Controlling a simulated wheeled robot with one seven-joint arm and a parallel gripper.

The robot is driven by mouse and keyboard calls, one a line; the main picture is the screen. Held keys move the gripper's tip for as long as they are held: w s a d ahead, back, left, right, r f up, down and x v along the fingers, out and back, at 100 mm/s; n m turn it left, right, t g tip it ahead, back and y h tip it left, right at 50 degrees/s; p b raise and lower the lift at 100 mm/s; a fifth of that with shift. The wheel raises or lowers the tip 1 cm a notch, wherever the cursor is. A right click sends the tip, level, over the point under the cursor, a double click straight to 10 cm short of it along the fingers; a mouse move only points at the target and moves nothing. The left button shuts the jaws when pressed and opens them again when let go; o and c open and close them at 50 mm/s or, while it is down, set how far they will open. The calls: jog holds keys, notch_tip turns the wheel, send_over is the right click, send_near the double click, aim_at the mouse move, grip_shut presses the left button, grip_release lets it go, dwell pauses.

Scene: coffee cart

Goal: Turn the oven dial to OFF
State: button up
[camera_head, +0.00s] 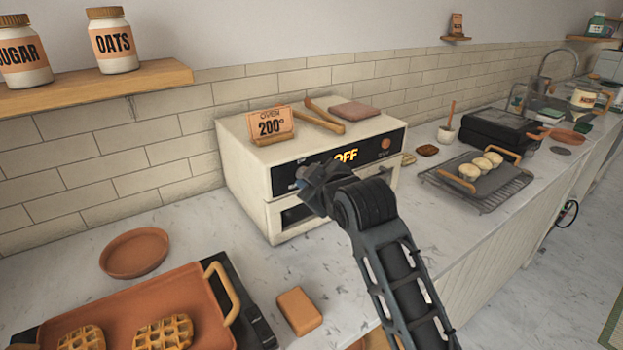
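The cream oven (246,165) stands on the marble counter against the tiled wall. Its black front panel (365,154) has a display (346,155) that reads "OFF" in yellow. An orange-red round knob or light (386,144) sits at the panel's right end. My gripper (308,187) is in front of the left part of the panel, close to it.
A card reading "OVEN 200°" (271,125), wooden tongs (325,118) and a folded cloth (354,111) lie on the oven. A tray with waffles (135,300) is at the front left, a rack with buns (440,178) to the right. A shelf (100,86) juts out at upper left.

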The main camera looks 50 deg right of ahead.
jog(key=shift+f, duration=0.15)
jog(key=o, duration=1.1)
jog(key=shift+c, duration=0.2)
jog(key=b+v, duration=0.1)
jog(key=v, duration=0.7)
jog(key=shift+w, duration=0.1)
